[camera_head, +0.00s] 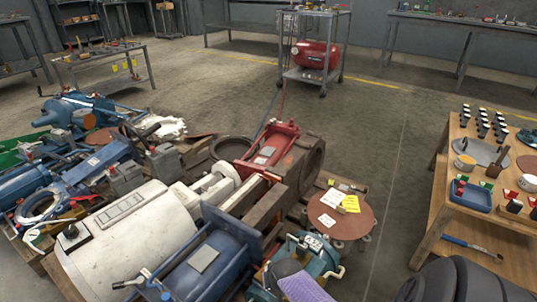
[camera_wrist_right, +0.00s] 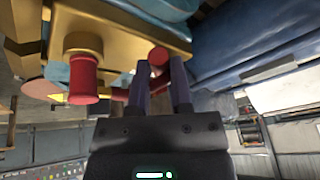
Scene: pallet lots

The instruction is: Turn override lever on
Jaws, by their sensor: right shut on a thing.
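In the right wrist view my right gripper (camera_wrist_right: 160,88) is shut on a red-ended lever (camera_wrist_right: 158,57), whose round end shows between the fingertips. A second red handle (camera_wrist_right: 83,80), spool-shaped, sits left of the fingers on a brass-coloured block (camera_wrist_right: 120,25), apart from the gripper. No label reading override is legible, and the fingers hide part of the held lever. In the head view a teal machine (camera_head: 300,250) with small handles stands at the bottom centre; I cannot tell there which handle is held. My left gripper is not in view.
Blue, white and red machinery crowds the left and centre, including a white cylinder (camera_head: 130,235) and a red unit (camera_head: 270,148). A round brown plate (camera_head: 328,222) carries paper tags. A wooden table (camera_head: 450,195) stands right. Open floor (camera_head: 385,150) lies between.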

